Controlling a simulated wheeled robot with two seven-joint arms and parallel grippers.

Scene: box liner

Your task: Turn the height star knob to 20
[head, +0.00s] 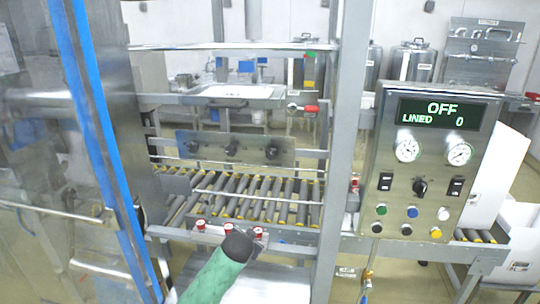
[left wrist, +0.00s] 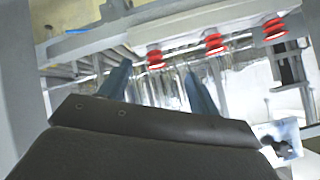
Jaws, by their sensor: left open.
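In the head view, three dark knobs sit in a row on a metal plate (head: 235,148) behind the rollers: a left one (head: 191,146), a middle one (head: 231,150) and a right one (head: 271,153). I cannot read any labels or scale there, so I cannot tell which is the height star knob. My left gripper (head: 238,245) is at the end of the green-sleeved arm, low in front of the roller bed. In the left wrist view its two blue-grey fingers (left wrist: 158,70) are apart with nothing held between them. My right gripper is not in view.
A control panel (head: 430,160) reading OFF, LINED 0 stands right. A grey post (head: 342,150) and blue-edged door (head: 105,150) flank the opening. Rollers (head: 260,198) are empty.

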